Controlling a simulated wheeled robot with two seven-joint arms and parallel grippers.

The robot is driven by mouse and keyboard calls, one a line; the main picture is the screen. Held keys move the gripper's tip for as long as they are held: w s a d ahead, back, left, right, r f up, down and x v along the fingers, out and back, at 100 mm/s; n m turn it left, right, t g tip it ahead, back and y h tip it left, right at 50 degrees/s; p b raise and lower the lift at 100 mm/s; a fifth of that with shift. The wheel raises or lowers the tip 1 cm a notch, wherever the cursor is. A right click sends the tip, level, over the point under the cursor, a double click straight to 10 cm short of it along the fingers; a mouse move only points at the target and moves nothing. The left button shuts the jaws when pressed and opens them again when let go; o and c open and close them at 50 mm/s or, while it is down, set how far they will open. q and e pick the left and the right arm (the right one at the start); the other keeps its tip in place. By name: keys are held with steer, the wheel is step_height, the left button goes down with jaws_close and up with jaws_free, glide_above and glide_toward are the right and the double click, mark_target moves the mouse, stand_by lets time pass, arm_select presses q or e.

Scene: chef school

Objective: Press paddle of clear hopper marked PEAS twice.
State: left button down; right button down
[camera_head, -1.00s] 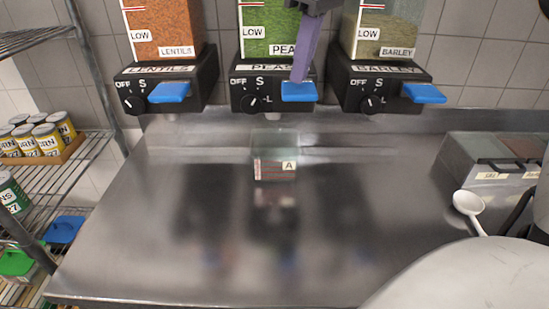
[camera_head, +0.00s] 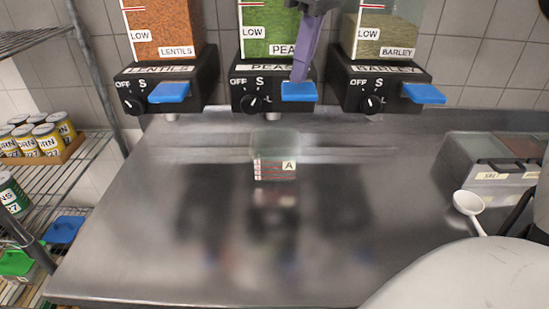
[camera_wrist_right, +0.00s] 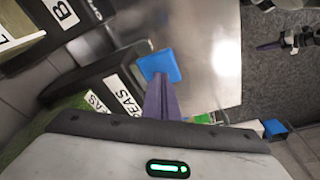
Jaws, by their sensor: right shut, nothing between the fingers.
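The clear hopper marked PEAS (camera_head: 268,38) holds green peas. It sits on a black dispenser base (camera_head: 272,98) with an OFF/S/L knob (camera_head: 250,103). Its blue paddle (camera_head: 298,92) sticks out at the front and also shows in the right wrist view (camera_wrist_right: 158,64). My right gripper (camera_head: 299,78) is shut and empty, its purple fingertips at the paddle's top. Whether they touch it I cannot tell.
The LENTILS hopper (camera_head: 165,28) is left of PEAS and the BARLEY hopper (camera_head: 378,30) right, each with a blue paddle. A lidded box (camera_head: 490,180) and a white ladle (camera_head: 468,203) are at right. Cans (camera_head: 50,139) stand on the left rack. The counter's middle (camera_head: 210,220) is clear.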

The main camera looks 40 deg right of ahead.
mark_target(300, 88)
steer(key=shift+f, duration=0.15)
stand_by(0.4)
steer(key=shift+s+x, duration=0.15)
steer(key=shift+x, duration=0.75)
steer(key=shift+s+x, duration=0.2)
steer(key=shift+x, duration=0.65)
steer(key=shift+d, duration=0.1)
steer(key=shift+w+v, duration=0.15)
steer(key=shift+v, duration=0.75)
steer(key=shift+w+v, duration=0.2)
steer(key=shift+v, duration=0.7)
steer(key=shift+s+x, duration=0.15)
steer(key=shift+x, duration=0.75)
steer(key=shift+s+x, duration=0.2)
steer(key=shift+x, duration=0.7)
steer(key=shift+w+v, duration=0.15)
steer(key=shift+v, duration=0.75)
steer(key=shift+w+v, duration=0.2)
steer(key=shift+v, duration=0.7)
